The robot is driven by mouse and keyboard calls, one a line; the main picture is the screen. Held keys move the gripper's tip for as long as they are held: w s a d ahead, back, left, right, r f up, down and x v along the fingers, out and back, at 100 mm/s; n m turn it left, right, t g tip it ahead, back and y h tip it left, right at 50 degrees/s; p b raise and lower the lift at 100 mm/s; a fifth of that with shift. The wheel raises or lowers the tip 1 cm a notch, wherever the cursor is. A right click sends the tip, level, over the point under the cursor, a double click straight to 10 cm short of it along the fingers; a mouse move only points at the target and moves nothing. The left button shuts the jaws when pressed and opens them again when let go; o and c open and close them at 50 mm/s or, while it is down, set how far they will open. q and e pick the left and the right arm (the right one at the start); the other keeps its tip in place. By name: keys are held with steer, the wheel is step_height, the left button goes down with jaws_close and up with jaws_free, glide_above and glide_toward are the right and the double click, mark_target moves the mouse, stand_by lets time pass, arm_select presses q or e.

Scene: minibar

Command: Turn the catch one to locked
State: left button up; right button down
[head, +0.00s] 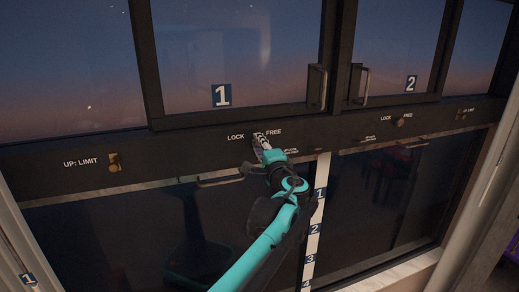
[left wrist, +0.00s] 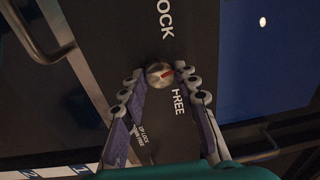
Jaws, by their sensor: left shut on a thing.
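Catch one is a round metal knob with a red mark, seen in the left wrist view (left wrist: 160,74) on the dark rail between the words LOCK and FREE. The red mark lies on the side of the knob toward the right finger; I cannot tell its exact setting. My left gripper (left wrist: 159,78) has its two fingers on either side of the knob and is shut on it. In the head view my left gripper (head: 260,143) reaches up to the rail below window 1 and hides most of the knob. My right gripper is not in view.
A second reddish catch knob (head: 400,122) sits on the rail at right. A yellowish UP: LIMIT switch (head: 114,162) is at left. Bar handles (head: 220,181) stick out below the rail, and upright window handles (head: 317,88) stand above it.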

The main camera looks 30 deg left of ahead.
arm_select(q)
steer(key=n+b, duration=0.1)
steer(key=n, duration=0.5)
steer(key=shift+f, duration=0.1)
stand_by(0.5)
steer(key=o, duration=1.2)
steer(key=shift+c, duration=0.2)
steer(key=v, duration=1.2)
steer(key=shift+w, duration=0.15)
steer(key=shift+d, duration=0.1)
